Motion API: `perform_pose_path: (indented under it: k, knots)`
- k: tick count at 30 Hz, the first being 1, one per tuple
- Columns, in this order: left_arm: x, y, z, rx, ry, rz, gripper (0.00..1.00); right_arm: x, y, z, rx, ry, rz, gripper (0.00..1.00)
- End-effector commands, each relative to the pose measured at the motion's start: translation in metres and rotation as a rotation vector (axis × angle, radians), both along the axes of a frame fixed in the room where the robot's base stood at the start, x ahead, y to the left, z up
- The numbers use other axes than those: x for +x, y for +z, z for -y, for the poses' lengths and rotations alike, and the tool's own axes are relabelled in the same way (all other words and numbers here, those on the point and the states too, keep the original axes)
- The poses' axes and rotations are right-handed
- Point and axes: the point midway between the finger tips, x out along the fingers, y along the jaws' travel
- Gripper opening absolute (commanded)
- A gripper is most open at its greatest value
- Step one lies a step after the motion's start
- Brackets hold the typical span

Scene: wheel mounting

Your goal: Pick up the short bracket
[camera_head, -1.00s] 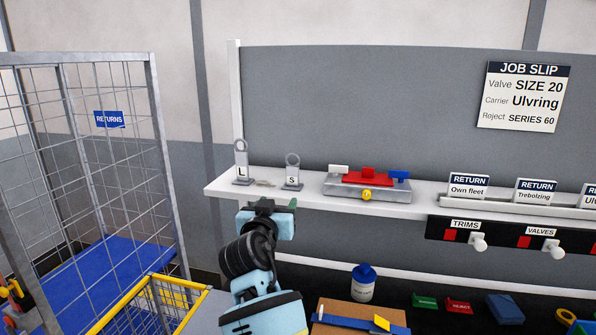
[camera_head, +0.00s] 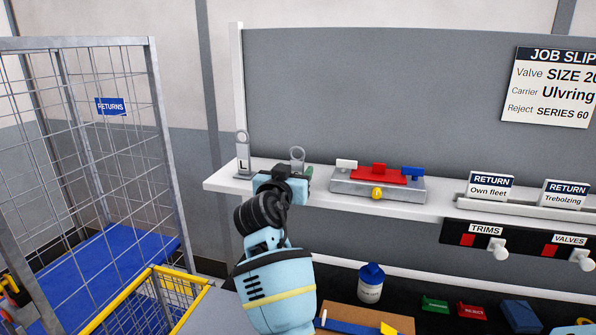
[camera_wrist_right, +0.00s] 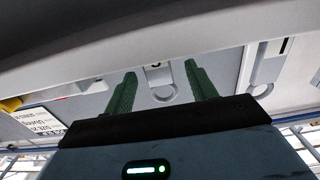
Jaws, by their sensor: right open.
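The short bracket, a grey plate with a ring on top (camera_head: 297,154), stands on the white shelf (camera_head: 440,208); my right gripper hides its lower part in the head view. My right gripper (camera_head: 292,176) is in front of it at the shelf edge. In the right wrist view its green fingers (camera_wrist_right: 161,78) are apart and empty, and the short bracket with its S label and ring (camera_wrist_right: 165,93) shows between them, beyond the tips as far as I can tell. The long bracket marked L (camera_head: 243,163) stands to its left; it also shows in the wrist view (camera_wrist_right: 268,68).
A grey fixture (camera_head: 350,187) with red, white and blue parts stands right of the short bracket. Return signs (camera_head: 490,187) are further right. A wire cage (camera_head: 100,150) stands at left. A white bottle with a blue cap (camera_head: 370,284) stands below the shelf.

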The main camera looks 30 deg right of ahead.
Motion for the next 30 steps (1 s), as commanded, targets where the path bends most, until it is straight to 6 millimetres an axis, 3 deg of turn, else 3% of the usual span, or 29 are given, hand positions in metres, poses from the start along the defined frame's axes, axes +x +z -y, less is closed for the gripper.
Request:
perform_pose_path:
  k: [5, 15, 25, 30]
  knots:
    - [0.002, 0.003, 0.0, 0.0, 0.0, 0.007, 0.36, 0.004, 0.001, 0.005, -0.001, 0.0, 0.0, 0.56]
    - [0.012, 0.015, -0.001, 0.003, 0.0, 0.036, 0.36, 0.028, 0.004, 0.037, 0.0, 0.001, 0.0, 0.56]
    - [0.01, 0.012, -0.001, 0.004, 0.0, 0.028, 0.36, 0.032, 0.001, 0.041, 0.001, 0.001, -0.001, 0.56]
    - [0.01, 0.012, -0.001, 0.005, 0.001, 0.028, 0.36, 0.032, 0.001, 0.041, 0.0, 0.001, -0.001, 0.37]
